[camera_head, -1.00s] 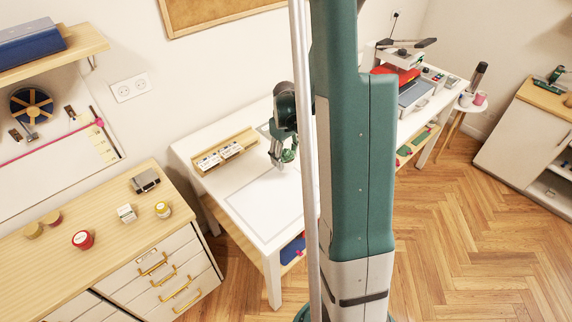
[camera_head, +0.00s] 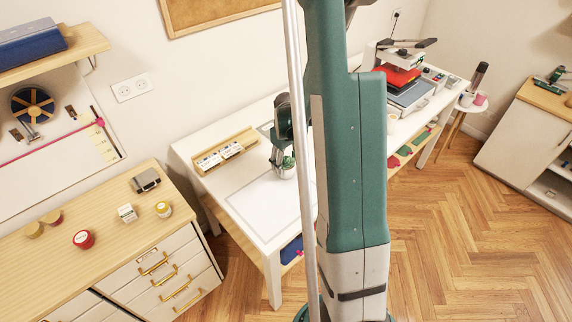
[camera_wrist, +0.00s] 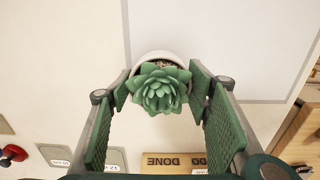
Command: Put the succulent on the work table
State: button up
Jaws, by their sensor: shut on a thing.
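The succulent (camera_wrist: 160,90) is a green rosette in a round pale pot (camera_wrist: 161,58). In the wrist view it sits between the two green finger pads of my gripper (camera_wrist: 160,88), which is shut on it. In the head view the succulent (camera_head: 287,162) and its pale pot show at the fingertips, over the white work table (camera_head: 240,205). I cannot tell whether the pot touches the tabletop.
A wooden tray with cards (camera_head: 224,150) lies on the table left of my gripper. A wooden-topped drawer cabinet (camera_head: 100,240) stands to the left.

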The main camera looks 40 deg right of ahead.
jog(key=shift+f, duration=0.15)
jog(key=o, duration=1.1)
jog(key=shift+c, duration=0.2)
jog(key=shift+r, duration=6.15)
jog(key=shift+r, duration=0.1)
